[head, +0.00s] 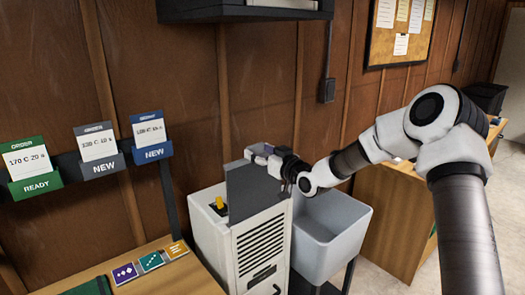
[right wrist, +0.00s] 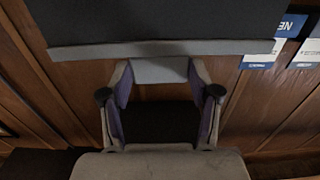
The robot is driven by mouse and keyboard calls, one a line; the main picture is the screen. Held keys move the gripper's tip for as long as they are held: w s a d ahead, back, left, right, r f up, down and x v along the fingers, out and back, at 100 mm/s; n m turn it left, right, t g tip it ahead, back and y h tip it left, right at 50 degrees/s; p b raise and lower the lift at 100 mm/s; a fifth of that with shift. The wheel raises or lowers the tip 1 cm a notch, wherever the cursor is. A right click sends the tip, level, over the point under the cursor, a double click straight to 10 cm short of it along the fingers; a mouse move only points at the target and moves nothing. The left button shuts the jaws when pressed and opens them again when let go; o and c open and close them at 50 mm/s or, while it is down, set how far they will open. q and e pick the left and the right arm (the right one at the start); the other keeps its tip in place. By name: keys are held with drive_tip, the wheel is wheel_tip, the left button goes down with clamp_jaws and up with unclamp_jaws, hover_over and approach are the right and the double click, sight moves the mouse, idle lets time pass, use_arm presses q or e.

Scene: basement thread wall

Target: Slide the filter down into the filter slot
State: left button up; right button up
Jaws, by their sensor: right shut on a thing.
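The filter (head: 256,190) is a flat dark grey panel, upright above the white machine (head: 262,242) with black vent slats. My right gripper (head: 264,154) is shut on the filter's top part. In the right wrist view, the gripper (right wrist: 160,78) has its purple-lined fingers on either side of a light grey tab, and the dark filter panel (right wrist: 160,22) spreads beyond it. The filter's lower edge appears close to the machine's top, but I cannot tell whether it is in the slot. The filter slot is hidden behind or under the panel. My left gripper is out of view.
A yellow knob (head: 219,203) stands on the machine's left top. A grey sink basin (head: 330,232) is close on the right. A wooden bench (head: 165,279) with coloured tiles is at lower left. Labelled card holders (head: 97,150) hang on the wall.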

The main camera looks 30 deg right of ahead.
sight(257, 191)
drive_tip(key=shift+f+b, duration=3.95)
drive_tip(key=shift+f, duration=1.55)
drive_tip(key=shift+f+b, duration=1.2)
drive_tip(key=shift+f, duration=0.3)
